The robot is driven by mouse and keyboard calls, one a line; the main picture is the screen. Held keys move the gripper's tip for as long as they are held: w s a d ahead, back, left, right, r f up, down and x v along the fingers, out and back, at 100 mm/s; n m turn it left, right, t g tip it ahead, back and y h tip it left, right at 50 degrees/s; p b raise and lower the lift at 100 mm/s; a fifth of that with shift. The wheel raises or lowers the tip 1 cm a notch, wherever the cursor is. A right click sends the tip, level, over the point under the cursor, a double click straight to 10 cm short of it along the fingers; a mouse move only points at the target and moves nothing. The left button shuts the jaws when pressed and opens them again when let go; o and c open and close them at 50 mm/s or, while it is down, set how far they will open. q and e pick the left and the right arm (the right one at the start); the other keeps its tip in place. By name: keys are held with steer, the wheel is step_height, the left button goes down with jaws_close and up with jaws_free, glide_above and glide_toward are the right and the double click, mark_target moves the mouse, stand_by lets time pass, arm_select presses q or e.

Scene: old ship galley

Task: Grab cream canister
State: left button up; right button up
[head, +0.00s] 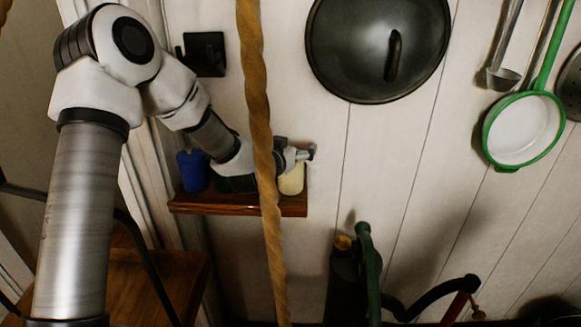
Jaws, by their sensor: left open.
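The cream canister (292,181) stands upright at the right end of a small wooden wall shelf (238,208). My left gripper (305,154) is open at the canister's upper part and covers its top. I cannot tell whether the fingers are around the canister or in front of it, or whether they touch it. A hanging rope crosses in front of the wrist and hides part of the gripper. My right gripper is not in view.
A blue canister (193,171) stands at the shelf's left end, with a dark green one (237,184) beside it, partly hidden by my arm. The thick rope (258,95) hangs before the shelf. A dark lid (376,45) and green-rimmed pan (523,130) hang on the wall.

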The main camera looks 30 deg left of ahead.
arm_select(q)
steer(key=shift+s+d, duration=0.1)
steer(key=c, duration=1.6)
steer(key=shift+s, duration=0.1)
jaws_close()
